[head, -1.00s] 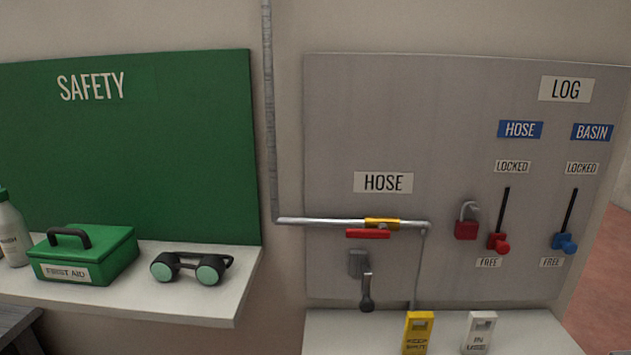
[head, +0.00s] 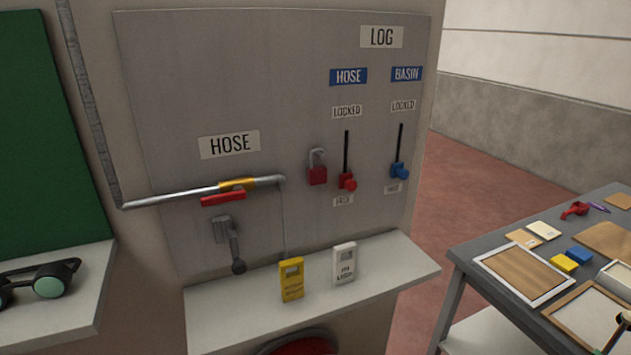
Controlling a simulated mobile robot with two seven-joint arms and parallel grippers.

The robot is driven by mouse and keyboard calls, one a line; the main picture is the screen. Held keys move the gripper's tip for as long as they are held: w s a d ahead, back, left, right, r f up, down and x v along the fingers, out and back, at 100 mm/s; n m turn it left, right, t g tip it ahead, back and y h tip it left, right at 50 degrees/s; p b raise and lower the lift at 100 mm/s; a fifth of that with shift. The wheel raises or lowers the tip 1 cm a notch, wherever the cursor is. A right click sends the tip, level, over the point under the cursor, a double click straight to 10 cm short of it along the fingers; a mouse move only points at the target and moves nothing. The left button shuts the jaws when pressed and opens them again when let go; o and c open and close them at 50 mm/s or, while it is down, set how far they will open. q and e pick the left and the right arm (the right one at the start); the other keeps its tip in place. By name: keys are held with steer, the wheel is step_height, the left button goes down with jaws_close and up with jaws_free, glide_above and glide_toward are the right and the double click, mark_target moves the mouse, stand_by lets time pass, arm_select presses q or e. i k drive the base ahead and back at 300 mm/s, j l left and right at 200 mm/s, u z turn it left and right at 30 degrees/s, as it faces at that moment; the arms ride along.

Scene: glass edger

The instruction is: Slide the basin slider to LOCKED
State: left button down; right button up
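The basin slider is a blue knob (head: 399,171) at the bottom of a black vertical slot (head: 400,141), on the right of the grey panel (head: 290,80). A blue BASIN sign (head: 407,75) and a LOCKED label (head: 403,105) are above it. A small label (head: 393,188) is just below the knob; it read FREE in the earlier frame. The knob is at the FREE end.
Left of it are the red hose slider (head: 347,181) and a red padlock (head: 317,170). A shelf (head: 390,272) with a yellow tag (head: 291,280) and white tag (head: 344,262) juts out below. A cluttered table (head: 480,247) stands at right, with open floor (head: 455,190) behind.

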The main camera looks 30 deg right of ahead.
mark_target(397, 171)
steer(key=z, duration=1.3)
